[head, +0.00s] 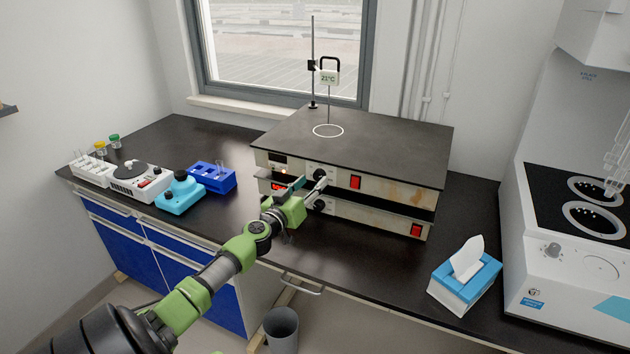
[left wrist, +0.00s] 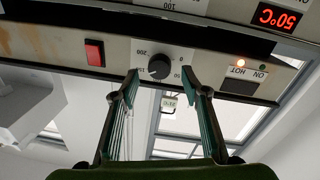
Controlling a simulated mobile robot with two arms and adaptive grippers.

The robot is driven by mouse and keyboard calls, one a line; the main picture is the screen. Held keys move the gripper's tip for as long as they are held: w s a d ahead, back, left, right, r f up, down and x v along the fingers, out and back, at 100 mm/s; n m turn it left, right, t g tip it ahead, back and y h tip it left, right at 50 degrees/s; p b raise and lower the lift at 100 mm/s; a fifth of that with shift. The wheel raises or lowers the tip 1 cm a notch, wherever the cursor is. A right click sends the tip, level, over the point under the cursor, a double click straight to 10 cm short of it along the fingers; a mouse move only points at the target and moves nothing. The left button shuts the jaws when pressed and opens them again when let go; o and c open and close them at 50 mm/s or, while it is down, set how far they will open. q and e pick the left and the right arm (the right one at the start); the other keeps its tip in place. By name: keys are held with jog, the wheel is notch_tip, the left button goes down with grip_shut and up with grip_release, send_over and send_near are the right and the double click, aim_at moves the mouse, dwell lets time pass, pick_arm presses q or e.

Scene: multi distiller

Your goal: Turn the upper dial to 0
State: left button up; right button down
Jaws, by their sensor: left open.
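Two stacked hotplates stand on the bench, the upper hotplate (head: 350,140) above the lower hotplate (head: 385,218). The upper dial (head: 321,174) is a round black knob on the upper front panel. In the upside-down left wrist view the upper dial (left wrist: 160,66) shows with a number scale around it; its exact setting is hard to read. My left gripper (head: 312,187) is open in front of the panel. Its fingertips (left wrist: 160,80) stand on either side of the dial, with visible gaps to the knob. The lower dial (head: 320,204) sits below. My right gripper is not in view.
An orange light (left wrist: 241,63) glows beside HOT on the upper panel; the lower display (left wrist: 277,18) reads 50°C. Red switches (head: 356,182) sit right of the dials. A blue rack (head: 212,178) stands left, a tissue box (head: 463,283) front right. The bench front is clear.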

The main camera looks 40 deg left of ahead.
aim_at(319, 176)
pick_arm(q)
jog(key=shift+x, duration=1.45)
jog(key=c, duration=1.1)
